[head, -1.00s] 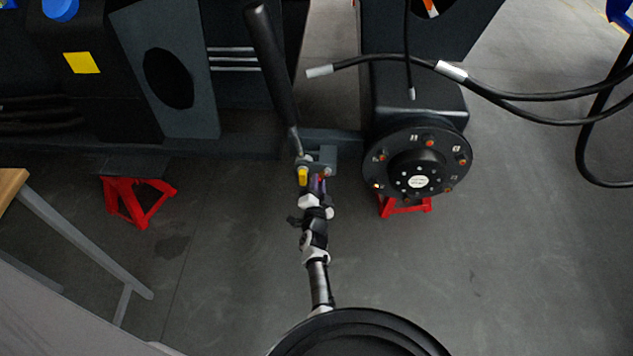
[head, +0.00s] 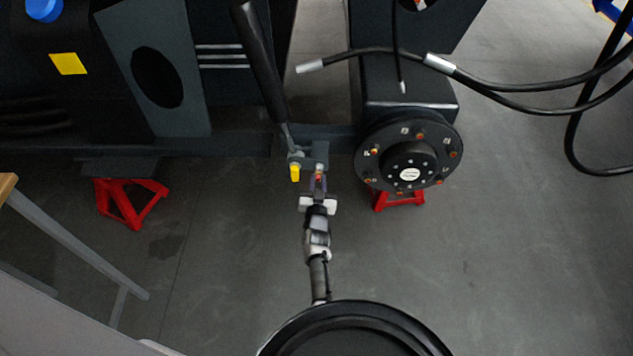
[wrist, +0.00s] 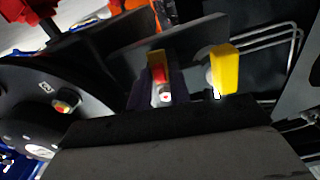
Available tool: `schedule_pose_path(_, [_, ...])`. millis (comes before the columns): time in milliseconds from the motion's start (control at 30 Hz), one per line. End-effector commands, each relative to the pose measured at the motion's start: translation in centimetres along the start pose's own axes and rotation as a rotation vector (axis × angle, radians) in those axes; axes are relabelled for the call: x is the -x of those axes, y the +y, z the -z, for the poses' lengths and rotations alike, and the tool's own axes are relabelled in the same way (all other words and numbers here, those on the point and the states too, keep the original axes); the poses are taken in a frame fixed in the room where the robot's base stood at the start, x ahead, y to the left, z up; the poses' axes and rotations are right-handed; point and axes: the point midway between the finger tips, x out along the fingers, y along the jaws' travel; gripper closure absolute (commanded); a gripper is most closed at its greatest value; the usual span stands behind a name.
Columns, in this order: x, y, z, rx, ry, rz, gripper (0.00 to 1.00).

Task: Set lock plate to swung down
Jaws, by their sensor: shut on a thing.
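A grey bracket plate (head: 320,153) stands at the foot of a long black lever (head: 262,75) in the head view; it also shows as a dark plate in the wrist view (wrist: 200,33). A yellow piece (head: 295,173) hangs on its left side and shows right of centre in the wrist view (wrist: 225,70). My gripper (head: 319,182) is at the bracket's lower right, shut on a small red-and-yellow part (wrist: 159,72). The purple-dark fingers (wrist: 161,94) hide much of that part. I cannot tell for sure which piece is the lock plate.
A round black hub (head: 409,155) with orange-tipped studs is close on the right. Black hoses (head: 500,92) hang above it. Red stands (head: 130,200) support the chassis. A table edge (head: 60,235) is at left.

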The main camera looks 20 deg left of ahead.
Motion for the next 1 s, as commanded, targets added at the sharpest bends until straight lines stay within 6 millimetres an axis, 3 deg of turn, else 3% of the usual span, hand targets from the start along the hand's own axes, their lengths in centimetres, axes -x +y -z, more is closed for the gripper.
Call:
schedule_pose_path(567, [-0.20, 0.11, 0.30, 0.032, 0.005, 0.001, 1.00])
schedule_pose_path(600, [-0.20, 0.11, 0.31, 0.032, 0.005, 0.001, 0.76])
schedule_pose_path(700, [-0.17, 0.11, 0.26, 0.032, 0.004, 0.001, 0.65])
schedule_pose_path(1000, [-0.06, 0.11, 0.10, 0.031, 0.002, 0.000, 0.65])
